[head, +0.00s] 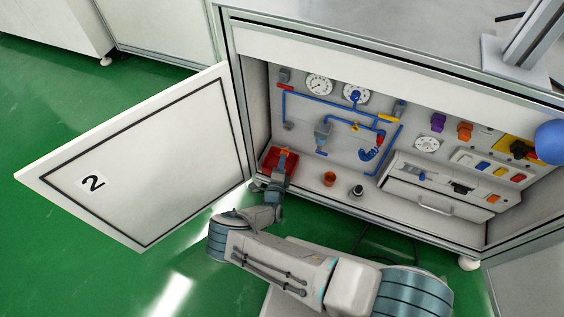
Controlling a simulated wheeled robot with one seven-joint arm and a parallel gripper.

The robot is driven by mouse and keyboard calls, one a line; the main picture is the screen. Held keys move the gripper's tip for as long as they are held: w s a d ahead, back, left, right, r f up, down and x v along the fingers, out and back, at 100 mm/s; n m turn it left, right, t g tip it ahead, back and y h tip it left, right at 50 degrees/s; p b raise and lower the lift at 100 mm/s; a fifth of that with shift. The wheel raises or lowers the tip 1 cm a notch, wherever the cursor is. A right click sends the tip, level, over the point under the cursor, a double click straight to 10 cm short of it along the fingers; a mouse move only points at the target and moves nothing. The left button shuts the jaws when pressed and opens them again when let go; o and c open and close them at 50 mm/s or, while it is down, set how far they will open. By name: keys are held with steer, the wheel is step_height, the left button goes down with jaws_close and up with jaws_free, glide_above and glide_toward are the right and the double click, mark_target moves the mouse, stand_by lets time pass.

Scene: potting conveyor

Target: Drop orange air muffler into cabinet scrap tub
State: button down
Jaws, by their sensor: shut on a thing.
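The cabinet stands open, and a red tub (267,158), which I take for the scrap tub, sits on its floor at the far left. My gripper (281,163) reaches in from the front and is at the tub, over its opening as far as I can tell. It is shut on a small orange piece (282,156), which looks like the orange air muffler. The piece is tiny here and partly hidden by the fingers. My arm covers the tub's front, so I cannot tell whether the piece touches the tub.
The cabinet door (150,150), marked 2, is swung open to the left. An orange cup-like part (329,178) and a dark fitting (357,191) stand on the cabinet floor right of the tub. Blue tubing (315,97) and gauges (319,85) cover the back panel. A drawer unit (440,190) stands right.

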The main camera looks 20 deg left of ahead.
steer(key=c, duration=1.3)
jaws_free()
steer(key=shift+c, duration=0.2)
steer(key=s+d+p, duration=0.1)
steer(key=s+p, duration=0.1)
steer(key=s, duration=1.1)
steer(key=shift+s+d, duration=0.35)
